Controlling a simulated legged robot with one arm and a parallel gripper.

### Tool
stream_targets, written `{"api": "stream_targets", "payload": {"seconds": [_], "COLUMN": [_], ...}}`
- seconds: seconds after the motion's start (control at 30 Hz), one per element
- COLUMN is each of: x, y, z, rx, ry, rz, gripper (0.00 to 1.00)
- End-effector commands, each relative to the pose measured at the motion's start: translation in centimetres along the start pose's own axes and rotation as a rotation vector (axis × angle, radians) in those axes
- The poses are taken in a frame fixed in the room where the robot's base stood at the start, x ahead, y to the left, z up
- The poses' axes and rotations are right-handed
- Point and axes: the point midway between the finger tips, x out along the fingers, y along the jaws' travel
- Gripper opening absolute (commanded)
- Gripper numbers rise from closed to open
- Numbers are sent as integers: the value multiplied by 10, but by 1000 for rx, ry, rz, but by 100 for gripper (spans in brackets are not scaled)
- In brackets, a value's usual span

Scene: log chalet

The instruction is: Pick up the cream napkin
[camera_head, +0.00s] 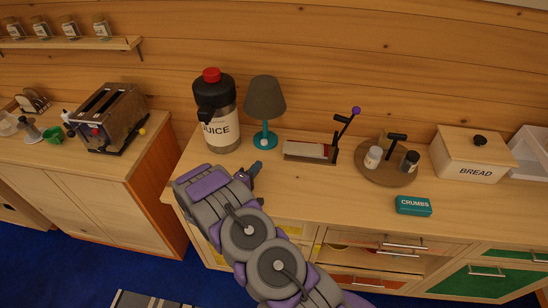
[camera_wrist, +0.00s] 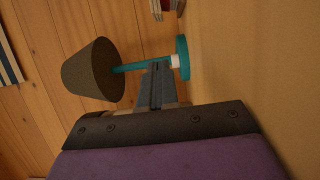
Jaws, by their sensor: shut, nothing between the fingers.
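I cannot make out a cream napkin in either view. My gripper (camera_head: 256,169) is over the left part of the wooden sideboard top (camera_head: 335,195), in front of the teal lamp (camera_head: 265,110). In the wrist view my gripper (camera_wrist: 158,85) has its fingers together with nothing between them. They point at the lamp's teal stem, and the lamp's dark shade (camera_wrist: 93,70) is beside them. My arm hides part of the sideboard's front and top.
A juice dispenser (camera_head: 219,128) stands left of the lamp. A lever device (camera_head: 312,150), a round tray (camera_head: 390,178), a bread box (camera_head: 470,160) and a teal crumbs tin (camera_head: 413,206) are to the right. A toaster (camera_head: 107,115) stands on the left counter. The sideboard's front middle is clear.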

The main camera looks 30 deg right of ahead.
Motion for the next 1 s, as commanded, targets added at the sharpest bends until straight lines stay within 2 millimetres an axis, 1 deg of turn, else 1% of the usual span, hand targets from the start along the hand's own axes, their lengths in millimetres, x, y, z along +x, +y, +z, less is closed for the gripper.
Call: {"api": "stream_targets", "payload": {"seconds": [0.03, 0.3, 0.33, 0.4, 0.63, 1.0], "x": [11, 60, 64, 70, 84, 87], "y": [-1, -2, -2, -1, 0, 0], "z": [2, 1, 2, 11, 25, 28], "rx": [2, -1, -2, -5, -3, -3], "ry": [-4, -4, -3, -2, 1, 1], "rz": [1, 0, 0, 0, 1, 1], "gripper": [0, 0, 0, 0, 0, 0]}}
